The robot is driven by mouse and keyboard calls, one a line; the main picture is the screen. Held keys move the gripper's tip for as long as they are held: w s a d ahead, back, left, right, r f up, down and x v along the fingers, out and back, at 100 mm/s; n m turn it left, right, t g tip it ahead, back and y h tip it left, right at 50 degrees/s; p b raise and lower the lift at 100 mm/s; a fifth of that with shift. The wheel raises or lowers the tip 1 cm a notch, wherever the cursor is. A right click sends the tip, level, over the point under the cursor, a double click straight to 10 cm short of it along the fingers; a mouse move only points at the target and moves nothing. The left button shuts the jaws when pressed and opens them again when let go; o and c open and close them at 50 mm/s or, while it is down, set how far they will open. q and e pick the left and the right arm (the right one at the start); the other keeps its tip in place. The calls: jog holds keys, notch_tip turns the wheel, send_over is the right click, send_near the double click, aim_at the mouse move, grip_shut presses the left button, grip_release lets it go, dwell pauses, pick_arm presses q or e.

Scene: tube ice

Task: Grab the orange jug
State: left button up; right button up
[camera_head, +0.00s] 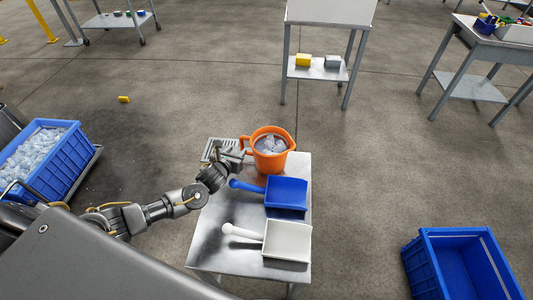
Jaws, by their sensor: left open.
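An orange jug (271,160) stands upright at the far end of a small metal table (218,238). It holds what looks like ice, and its handle points left. My left gripper (236,151) is at the handle side of the jug, close to the handle. The gripper is open; whether its fingers are around the handle or only beside it is too small to tell. My right gripper is not in view.
A blue scoop (286,193) and a white scoop (287,240) lie on the table nearer me. A metal grate (213,147) is behind the gripper. A blue crate of ice (72,165) stands left; an empty blue crate (425,272) sits lower right. Floor between is clear.

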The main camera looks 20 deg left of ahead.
aim_at(241, 143)
pick_arm(q)
jog(key=x, duration=0.4)
jog(key=shift+a+r, duration=0.15)
jog(key=shift+r, duration=0.1)
jog(key=shift+w+f, duration=0.25)
jog(key=shift+w, duration=0.3)
jog(key=shift+c, duration=0.2)
grip_shut()
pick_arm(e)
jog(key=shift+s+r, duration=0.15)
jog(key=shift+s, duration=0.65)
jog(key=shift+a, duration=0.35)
pick_arm(q)
jog(key=shift+w+r, duration=0.15)
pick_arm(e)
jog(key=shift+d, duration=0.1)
